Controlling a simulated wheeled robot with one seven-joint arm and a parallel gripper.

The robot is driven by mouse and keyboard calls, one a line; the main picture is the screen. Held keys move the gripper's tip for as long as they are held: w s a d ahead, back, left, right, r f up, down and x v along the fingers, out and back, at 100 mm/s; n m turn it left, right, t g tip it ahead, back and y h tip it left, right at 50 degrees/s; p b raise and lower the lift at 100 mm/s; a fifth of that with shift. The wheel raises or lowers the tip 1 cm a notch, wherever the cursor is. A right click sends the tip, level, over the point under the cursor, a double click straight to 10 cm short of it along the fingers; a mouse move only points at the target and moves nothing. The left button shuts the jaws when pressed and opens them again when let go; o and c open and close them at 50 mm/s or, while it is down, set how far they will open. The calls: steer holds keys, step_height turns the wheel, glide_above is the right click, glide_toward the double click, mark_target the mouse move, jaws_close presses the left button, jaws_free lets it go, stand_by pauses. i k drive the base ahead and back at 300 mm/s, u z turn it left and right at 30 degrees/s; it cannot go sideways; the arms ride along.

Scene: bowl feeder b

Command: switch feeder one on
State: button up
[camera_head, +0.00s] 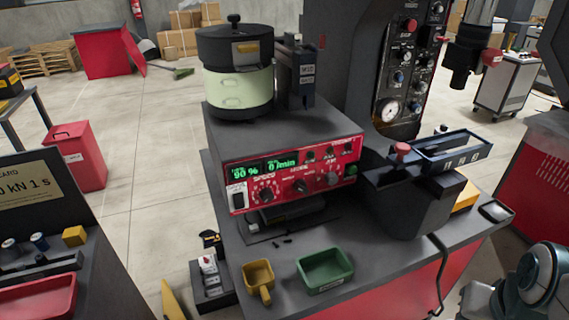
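The feeder (285,140) is a dark box on the grey bench, with a round bowl (237,85) with a black lid and pale green band on top. Its red front panel (290,178) has a lit green display (262,167) reading about 90 % and 0 /min. Part of my arm shows at the lower right, away from the panel; my gripper is not in view.
In front of the feeder are a yellow scoop (258,276), a green tray (325,267) and small dark parts. To the right a black stand with a blue-black tray (452,152) and a red knob (402,149) juts forward. A cable hangs over the bench edge.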

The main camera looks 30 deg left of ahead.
mark_target(239, 202)
steer(key=u, duration=1.75)
